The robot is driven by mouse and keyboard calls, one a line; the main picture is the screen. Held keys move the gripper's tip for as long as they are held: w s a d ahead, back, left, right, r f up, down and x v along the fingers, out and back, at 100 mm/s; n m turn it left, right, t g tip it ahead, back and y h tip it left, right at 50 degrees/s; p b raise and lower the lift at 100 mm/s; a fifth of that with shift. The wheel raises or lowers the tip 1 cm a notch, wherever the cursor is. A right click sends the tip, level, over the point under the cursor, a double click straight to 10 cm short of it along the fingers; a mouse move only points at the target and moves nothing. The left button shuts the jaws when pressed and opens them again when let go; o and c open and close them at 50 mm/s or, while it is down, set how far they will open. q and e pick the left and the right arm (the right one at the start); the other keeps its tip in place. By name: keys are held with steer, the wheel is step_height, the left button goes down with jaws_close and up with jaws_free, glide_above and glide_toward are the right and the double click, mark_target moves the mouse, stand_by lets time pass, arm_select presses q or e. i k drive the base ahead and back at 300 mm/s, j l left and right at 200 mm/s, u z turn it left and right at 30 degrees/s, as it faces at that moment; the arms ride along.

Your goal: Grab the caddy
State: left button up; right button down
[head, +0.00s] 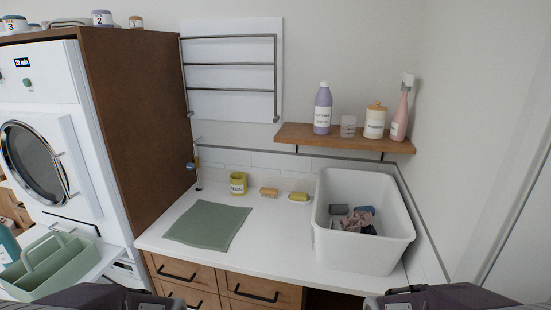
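The caddy (38,268) is a sage-green open carrier with a raised handle, at the lower left of the head view. It stands on a white surface in front of the white machine. A teal bottle is at its left side, cut by the picture edge; I cannot tell whether it is in the caddy or behind it. My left gripper (120,299) shows only as a dark part at the bottom edge, to the right of the caddy and apart from it. My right gripper (415,299) shows as a dark part at the bottom right. The fingers of both are not clear.
A white counter (265,245) holds a green mat (207,224), a yellow cup (238,183), a soap, a small dish and a white tub (360,250) with cloths. A wooden shelf (345,138) with bottles hangs above. The white machine (45,120) stands behind the caddy.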

mark_target(57, 264)
steer(key=k+j+z, duration=0.15)
steer(key=j, duration=0.2)
steer(key=k+j+z, duration=0.2)
steer(key=j+z, duration=0.15)
steer(key=j, duration=0.3)
steer(key=u, duration=1.9)
steer(key=i+j+u, duration=0.15)
steer(key=i, duration=0.25)
steer(key=i+j+u, duration=0.1)
steer(key=i+j, duration=0.25)
steer(key=i+j+u, duration=0.15)
steer(key=i, duration=0.35)
